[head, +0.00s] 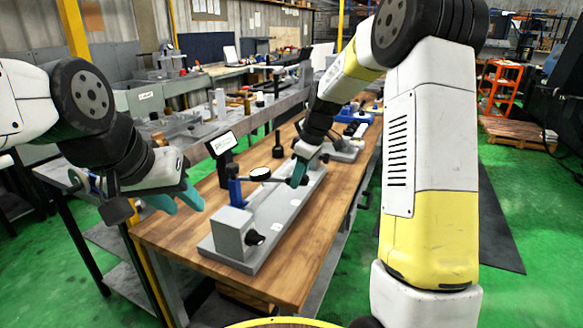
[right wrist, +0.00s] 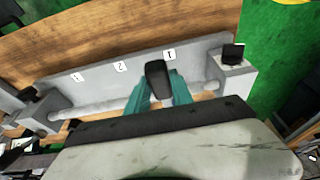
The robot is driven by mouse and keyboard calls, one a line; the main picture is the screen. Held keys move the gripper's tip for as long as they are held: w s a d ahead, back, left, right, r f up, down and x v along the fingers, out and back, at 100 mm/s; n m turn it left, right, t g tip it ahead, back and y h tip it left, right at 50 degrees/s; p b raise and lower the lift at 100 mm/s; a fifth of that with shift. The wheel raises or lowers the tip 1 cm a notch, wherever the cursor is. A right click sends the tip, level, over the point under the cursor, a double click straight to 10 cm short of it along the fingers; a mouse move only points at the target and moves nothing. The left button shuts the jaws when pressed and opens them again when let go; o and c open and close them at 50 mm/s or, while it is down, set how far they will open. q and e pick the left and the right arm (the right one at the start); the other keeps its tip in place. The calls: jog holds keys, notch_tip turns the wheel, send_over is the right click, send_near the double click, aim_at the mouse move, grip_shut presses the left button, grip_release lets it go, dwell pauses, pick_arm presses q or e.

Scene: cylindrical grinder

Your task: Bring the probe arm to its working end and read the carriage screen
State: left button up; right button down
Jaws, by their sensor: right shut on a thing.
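A long grey fixture (head: 283,216) lies on the wooden bench, with a grey end block (head: 232,232) that has a black knob. A blue post (head: 235,190) stands by that block, and a tilted screen (head: 221,144) shows behind it; its text is too small to read. A round, pale-faced disc (head: 260,174) is beside the post. My right gripper (head: 300,172) is low over the fixture. In the right wrist view its teal fingers are shut on a dark block (right wrist: 158,78); I cannot tell whether this is the probe arm. My left gripper (head: 178,196) is open and empty left of the fixture.
White labels (right wrist: 120,66) lie along the fixture, and a pale rod (right wrist: 105,108) runs its length. The wooden bench (head: 165,235) is clear at its near left corner. Small black and blue items stand farther back. A grey side bench (head: 190,132) holds several parts.

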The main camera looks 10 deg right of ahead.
aim_at(308, 181)
jog(key=shift+s+d+f+t+y, duration=0.2)
jog(key=shift+f+t+y, duration=0.25)
jog(key=shift+f, duration=0.8)
jog(key=shift+s+d+f+t+y, duration=0.2)
jog(key=shift+f+y, duration=0.45)
jog(key=shift+f, duration=0.55)
jog(key=shift+w+f, duration=0.1)
jog(key=c, duration=1.1)
grip_release()
jog(key=v, duration=0.7)
jog(key=shift+w, duration=0.1)
jog(key=shift+d+r, duration=0.1)
jog(key=shift+r, duration=0.35)
jog(key=shift+s, duration=0.2)
